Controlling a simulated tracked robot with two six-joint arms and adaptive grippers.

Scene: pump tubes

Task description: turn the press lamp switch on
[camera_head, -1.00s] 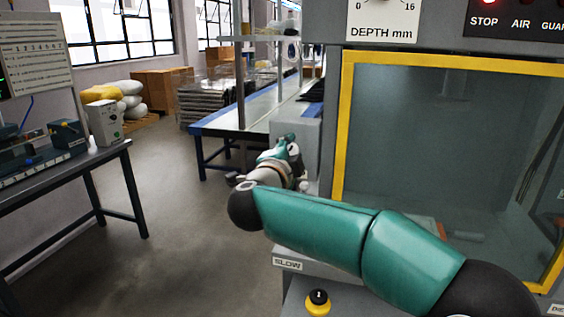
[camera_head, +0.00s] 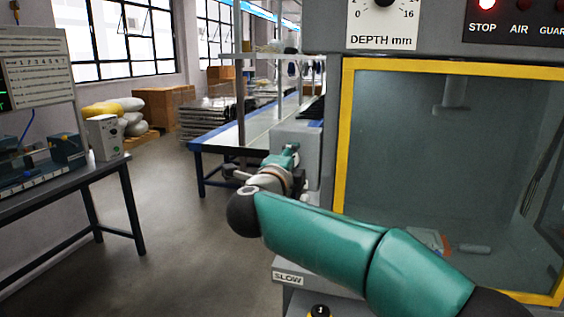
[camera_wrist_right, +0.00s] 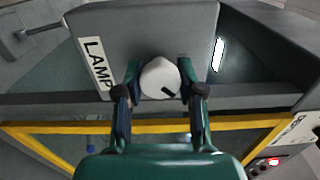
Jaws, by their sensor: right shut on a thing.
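The lamp switch is a round white knob (camera_wrist_right: 158,76) with a black mark pointing to the lower right in the right wrist view. It sits on a grey box (camera_wrist_right: 195,28) beside a "LAMP" label (camera_wrist_right: 97,62). My right gripper (camera_wrist_right: 160,92) has one finger on each side of the knob and is shut on it. In the head view my right gripper (camera_head: 284,163) is at the grey box (camera_head: 298,137) on the press's left side; the knob is hidden there. My left gripper is not in view.
The press window has a yellow frame (camera_head: 345,130), with a ram (camera_head: 452,100) behind the glass. A "STOP" light (camera_head: 487,5) glows above. A workbench (camera_head: 70,178) stands at left, with open floor (camera_head: 185,225) between it and the press.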

